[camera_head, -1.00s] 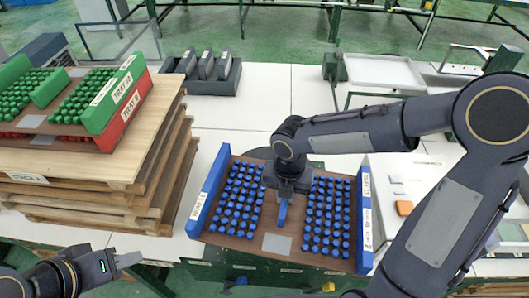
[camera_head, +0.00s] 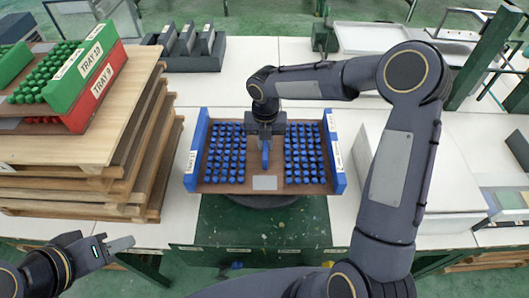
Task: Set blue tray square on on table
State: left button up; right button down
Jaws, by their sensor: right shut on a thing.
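The blue tray (camera_head: 338,160) has blue end walls, a brown base and rows of blue pegs on both sides of a bare middle strip. It sits nearly square to the picture at the front of the white table (camera_head: 290,62), its near edge by the dark green cut-out. My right gripper (camera_head: 266,150) is over the tray's middle, shut on a blue upright handle there. Its fingertips are partly hidden by the wrist. My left gripper (camera_head: 128,243) is low at the left, away from the tray; its finger gap cannot be made out.
Stacked wooden pallets (camera_head: 120,150) stand close on the left, bearing a green tray (camera_head: 92,68) on a red tray (camera_head: 95,98). A dark holder (camera_head: 195,60) stands behind. A white box (camera_head: 370,180) is right of the blue tray.

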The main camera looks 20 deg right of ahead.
aim_at(265, 149)
jog(key=shift+w+f+b, duration=0.3)
jog(key=shift+w+f, duration=0.2)
jog(key=shift+f, duration=0.1)
notch_tip(265, 149, down, 3)
jog(key=b, duration=0.2)
jog(key=shift+w+f+b, duration=0.15)
jog(key=shift+b, duration=0.25)
jog(key=c, duration=1.4)
grip_release()
jog(key=shift+f, duration=0.1)
